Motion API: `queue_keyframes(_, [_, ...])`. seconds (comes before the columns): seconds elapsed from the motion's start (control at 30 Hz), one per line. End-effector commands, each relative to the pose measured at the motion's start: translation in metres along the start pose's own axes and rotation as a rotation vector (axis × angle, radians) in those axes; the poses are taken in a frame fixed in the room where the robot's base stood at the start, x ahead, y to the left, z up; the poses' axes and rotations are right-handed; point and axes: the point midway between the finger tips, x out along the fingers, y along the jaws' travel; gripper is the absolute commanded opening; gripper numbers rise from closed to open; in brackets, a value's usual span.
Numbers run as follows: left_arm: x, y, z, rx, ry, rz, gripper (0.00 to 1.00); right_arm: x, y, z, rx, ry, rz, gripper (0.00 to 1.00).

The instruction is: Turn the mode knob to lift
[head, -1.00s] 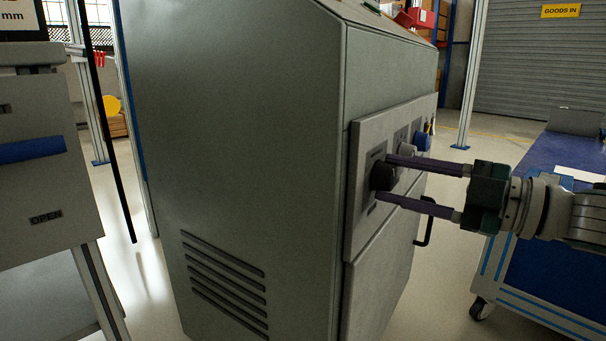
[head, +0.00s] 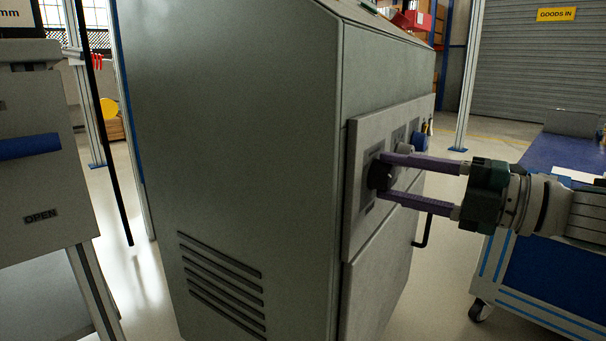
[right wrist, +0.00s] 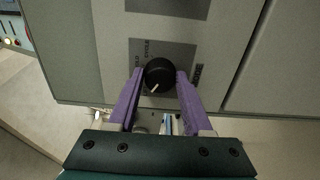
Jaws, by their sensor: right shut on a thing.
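The mode knob (head: 377,176) is a round black knob on the light panel on the grey cabinet's right face. In the right wrist view the knob (right wrist: 160,74) has a white pointer line angled to the lower left. Small lettering beside it includes what looks like "CYCLE"; I cannot read a "lift" mark. My right gripper (head: 384,177) reaches in from the right, its two purple fingers on either side of the knob. The right wrist view shows the right gripper (right wrist: 160,76) shut on the knob. My left gripper is not in view.
A black door handle (head: 424,232) sticks out below. A blue cart (head: 535,265) stands to the right, and a grey unit marked OPEN (head: 40,190) to the left.

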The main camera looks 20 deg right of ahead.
Motion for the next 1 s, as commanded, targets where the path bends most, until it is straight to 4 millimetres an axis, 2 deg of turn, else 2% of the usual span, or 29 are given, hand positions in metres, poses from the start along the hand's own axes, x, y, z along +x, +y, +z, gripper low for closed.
queue_keyframes(0.4, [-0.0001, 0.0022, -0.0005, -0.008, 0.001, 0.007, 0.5, 0.0005, 0.0013, -0.0008, -0.007, 0.003, 0.003, 0.0])
queue_keyframes(0.43, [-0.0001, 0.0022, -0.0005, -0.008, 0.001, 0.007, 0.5, 0.0005, 0.0013, -0.0007, -0.007, 0.003, 0.003, 0.53])
queue_keyframes(0.67, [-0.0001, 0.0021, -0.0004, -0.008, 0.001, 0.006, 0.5, 0.0003, 0.0007, -0.0004, -0.006, 0.001, 0.002, 0.79])
queue_keyframes(1.0, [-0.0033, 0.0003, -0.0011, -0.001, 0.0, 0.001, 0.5, -0.0059, 0.0007, -0.0001, -0.004, 0.0, -0.002, 0.8])
